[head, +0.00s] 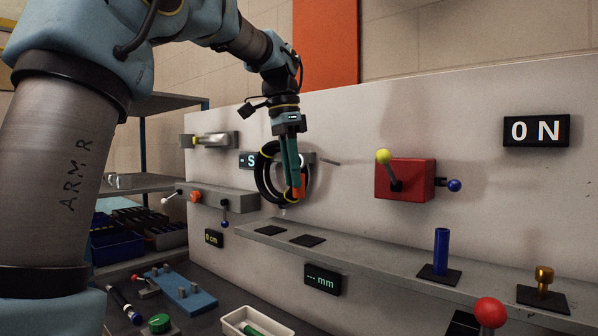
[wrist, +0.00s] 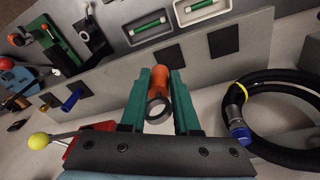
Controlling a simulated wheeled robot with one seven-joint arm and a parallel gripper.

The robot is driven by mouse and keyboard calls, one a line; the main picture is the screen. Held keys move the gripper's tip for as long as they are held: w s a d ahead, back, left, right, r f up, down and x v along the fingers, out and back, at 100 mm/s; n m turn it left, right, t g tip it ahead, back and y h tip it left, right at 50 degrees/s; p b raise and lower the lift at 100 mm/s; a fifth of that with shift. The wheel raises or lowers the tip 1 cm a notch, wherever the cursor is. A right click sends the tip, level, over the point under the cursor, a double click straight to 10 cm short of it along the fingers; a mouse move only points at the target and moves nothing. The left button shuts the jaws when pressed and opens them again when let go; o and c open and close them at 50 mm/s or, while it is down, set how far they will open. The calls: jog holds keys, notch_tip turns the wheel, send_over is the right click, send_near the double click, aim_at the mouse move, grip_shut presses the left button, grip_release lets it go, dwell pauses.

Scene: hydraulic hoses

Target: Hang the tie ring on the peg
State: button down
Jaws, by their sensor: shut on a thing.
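My gripper (head: 297,192) is in front of the white panel, pointing down. In the wrist view its two green fingers (wrist: 160,92) are shut on an orange piece with a grey ring (wrist: 158,108) at its near end, which looks like the tie ring. In the head view only part of the orange piece (head: 298,190) shows between the fingers. My gripper partly hides the rod's mount.
A coiled black hose (head: 262,182) hangs beside my gripper; its blue-ended coil (wrist: 253,112) is at right in the wrist view. A red box with a yellow-knobbed lever (head: 405,180) is to the right. Below runs a grey ledge (head: 370,258) with a blue post (head: 441,250).

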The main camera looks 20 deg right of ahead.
jog(key=shift+s+d+r, duration=0.25)
jog(key=shift+d+r, duration=0.15)
jog(key=shift+r, duration=0.2)
jog(key=w+d+f+p, duration=0.1)
jog(key=w+d+p, duration=0.3)
jog(key=d, duration=0.3)
jog(key=shift+w+d+f+p, duration=0.15)
jog(key=shift+d+f+p, duration=0.15)
jog(key=shift+p, duration=0.1)
dwell(0.3)
jog(key=shift+f, duration=0.1)
jog(key=shift+w, duration=0.1)
dwell(0.5)
jog(key=c, duration=0.9)
grip_release()
jog(key=shift+w+f, duration=0.1)
jog(key=o, duration=0.3)
